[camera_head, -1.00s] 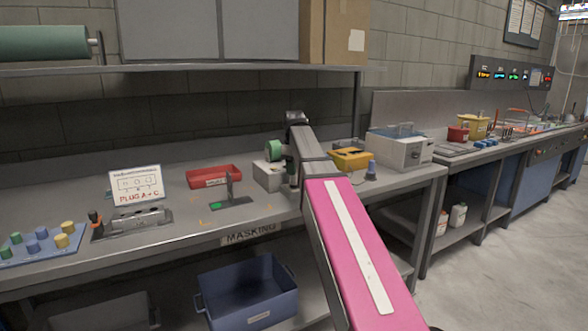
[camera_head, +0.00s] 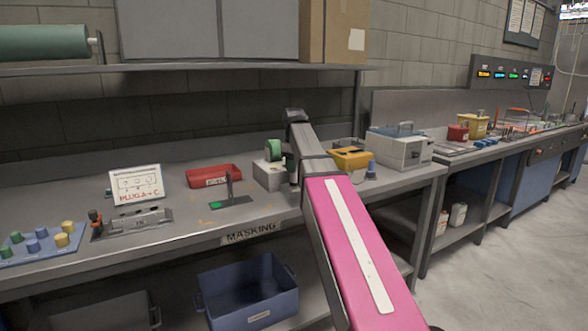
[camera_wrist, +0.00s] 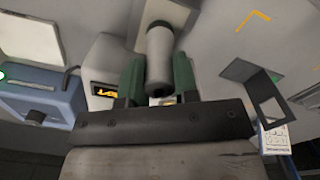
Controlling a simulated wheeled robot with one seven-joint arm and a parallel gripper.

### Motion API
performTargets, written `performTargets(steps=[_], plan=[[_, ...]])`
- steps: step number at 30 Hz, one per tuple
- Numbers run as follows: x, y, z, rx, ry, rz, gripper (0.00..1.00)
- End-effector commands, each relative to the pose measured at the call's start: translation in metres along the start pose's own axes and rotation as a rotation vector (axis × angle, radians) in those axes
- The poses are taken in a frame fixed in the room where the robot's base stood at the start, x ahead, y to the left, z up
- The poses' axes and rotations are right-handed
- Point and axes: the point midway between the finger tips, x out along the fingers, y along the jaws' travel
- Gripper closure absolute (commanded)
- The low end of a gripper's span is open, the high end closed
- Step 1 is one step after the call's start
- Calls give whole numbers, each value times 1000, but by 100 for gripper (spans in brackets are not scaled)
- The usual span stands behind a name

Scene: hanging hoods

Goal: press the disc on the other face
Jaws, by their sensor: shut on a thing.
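In the wrist view my gripper (camera_wrist: 157,90) is shut on a pale grey cylinder (camera_wrist: 159,48) with a dark hole in its near end. Green pieces flank it on both sides. In the head view my arm hides the held part and the fingertips. A black upright stand (camera_head: 229,190) with a green spot on its base is on the bench left of my arm; a dark angled plate (camera_wrist: 252,82) shows right of the gripper in the wrist view. I cannot make out a disc on the held part.
A grey box (camera_head: 269,176) and green roll (camera_head: 275,149) are close beside my wrist. A red bin (camera_head: 213,176), yellow bin (camera_head: 351,158), blue cone (camera_head: 371,170) and grey machine (camera_head: 400,149) are nearby. Left are a card (camera_head: 136,185), metal fixture (camera_head: 131,223) and coloured plugs (camera_head: 40,241).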

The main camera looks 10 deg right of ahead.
Motion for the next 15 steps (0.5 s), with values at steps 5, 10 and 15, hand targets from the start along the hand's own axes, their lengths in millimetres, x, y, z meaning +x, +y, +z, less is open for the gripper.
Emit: performTargets(steps=[5, 10, 15], plan=[[-13, 1, 0, 0, 1, 1, 87], [-25, 1, 0, 0, 1, 1, 87], [-36, 1, 0, 0, 0, 1, 87]])
